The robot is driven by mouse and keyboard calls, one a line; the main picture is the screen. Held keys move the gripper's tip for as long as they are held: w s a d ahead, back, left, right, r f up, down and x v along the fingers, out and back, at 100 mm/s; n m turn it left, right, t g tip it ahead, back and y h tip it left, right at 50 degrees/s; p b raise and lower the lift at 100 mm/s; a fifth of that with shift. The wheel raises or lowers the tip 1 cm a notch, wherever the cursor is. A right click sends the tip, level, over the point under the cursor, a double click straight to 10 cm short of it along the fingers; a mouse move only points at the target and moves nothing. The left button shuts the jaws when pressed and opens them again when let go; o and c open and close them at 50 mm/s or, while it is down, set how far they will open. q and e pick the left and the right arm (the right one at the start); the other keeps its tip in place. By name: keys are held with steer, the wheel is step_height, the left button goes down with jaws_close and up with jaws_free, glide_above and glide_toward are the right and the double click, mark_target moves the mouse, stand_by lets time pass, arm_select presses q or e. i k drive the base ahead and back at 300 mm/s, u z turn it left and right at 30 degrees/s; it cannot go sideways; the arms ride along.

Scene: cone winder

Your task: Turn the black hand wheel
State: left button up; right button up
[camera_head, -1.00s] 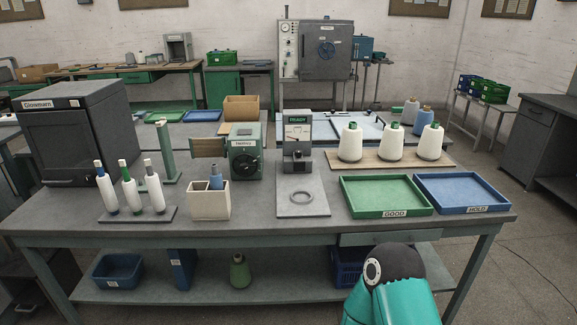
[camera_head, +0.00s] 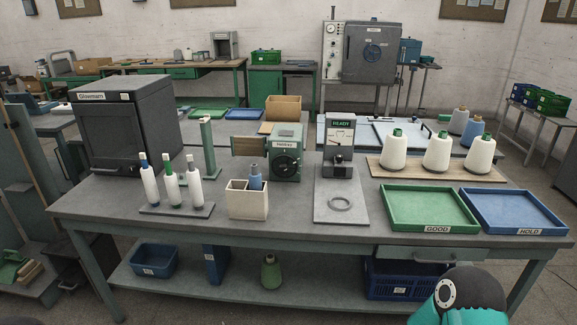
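A black round wheel (camera_head: 287,163) is on the front of a small grey-green machine (camera_head: 287,138) on the middle of the workbench. Neither of my grippers shows in this view. Only a teal and black part of my own arm shows at the bottom right, well away from the wheel.
A white holder (camera_head: 248,204) with a blue-grey tube stands in front, left of the wheel. A grey READY device (camera_head: 339,148) stands to its right. Three bobbins (camera_head: 170,181) stand at left. Green (camera_head: 428,226) and blue (camera_head: 513,226) trays lie at right. The bench's front edge (camera_head: 300,229) is clear.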

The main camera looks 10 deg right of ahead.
mark_target(284, 168)
steer(key=i, duration=0.9)
